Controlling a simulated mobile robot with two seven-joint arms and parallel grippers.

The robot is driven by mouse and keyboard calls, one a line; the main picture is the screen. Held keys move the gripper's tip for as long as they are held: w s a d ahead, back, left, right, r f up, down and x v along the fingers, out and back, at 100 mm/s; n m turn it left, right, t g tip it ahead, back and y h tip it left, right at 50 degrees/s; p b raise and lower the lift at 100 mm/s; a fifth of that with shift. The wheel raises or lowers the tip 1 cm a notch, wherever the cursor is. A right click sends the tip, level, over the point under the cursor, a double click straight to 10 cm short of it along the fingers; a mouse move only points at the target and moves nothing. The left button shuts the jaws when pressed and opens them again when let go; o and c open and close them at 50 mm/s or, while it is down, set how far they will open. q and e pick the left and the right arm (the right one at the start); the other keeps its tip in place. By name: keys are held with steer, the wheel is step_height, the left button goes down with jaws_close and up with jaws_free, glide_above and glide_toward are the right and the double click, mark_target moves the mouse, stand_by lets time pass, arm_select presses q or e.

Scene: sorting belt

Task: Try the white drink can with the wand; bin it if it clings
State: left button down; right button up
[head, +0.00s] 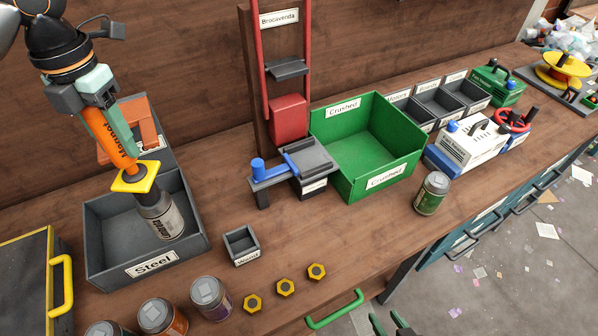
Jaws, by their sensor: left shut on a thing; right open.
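My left gripper (100,112) is shut on the orange magnet wand (119,143), which has a yellow plate (136,178) near its lower end. The wand is tilted, with its tip down in the grey bin labelled Steel (100,240). The white drink can (163,220) is at the wand's tip, inside the Steel bin; its top is hidden by the tip. I cannot tell whether the can rests on the bin floor or hangs just above it. My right gripper (389,326) is open at the bottom edge, only its green fingertips showing.
Several other cans stand along the front (210,298), and a green can (432,193) stands right of the green Crushed bin (365,185). A can crusher (289,117), small grey tray (241,245) and yellow nuts (286,287) occupy the middle.

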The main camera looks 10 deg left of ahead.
stand_by(0.4)
arm_select(q)
steer(key=shift+w+a+p, duration=0.75)
steer(key=shift+w+p, duration=0.05)
steer(key=shift+w, duration=0.3)
steer(key=shift+w+a, duration=0.55)
steer(key=shift+w, duration=0.25)
steer(key=shift+w+a, duration=0.5)
steer(key=shift+w, duration=0.35)
steer(key=shift+w+a, duration=0.55)
steer(key=shift+w, duration=0.25)
steer(key=shift+r, duration=1.55)
steer(key=shift+f, duration=1.5)
steer(key=shift+s+f, duration=0.1)
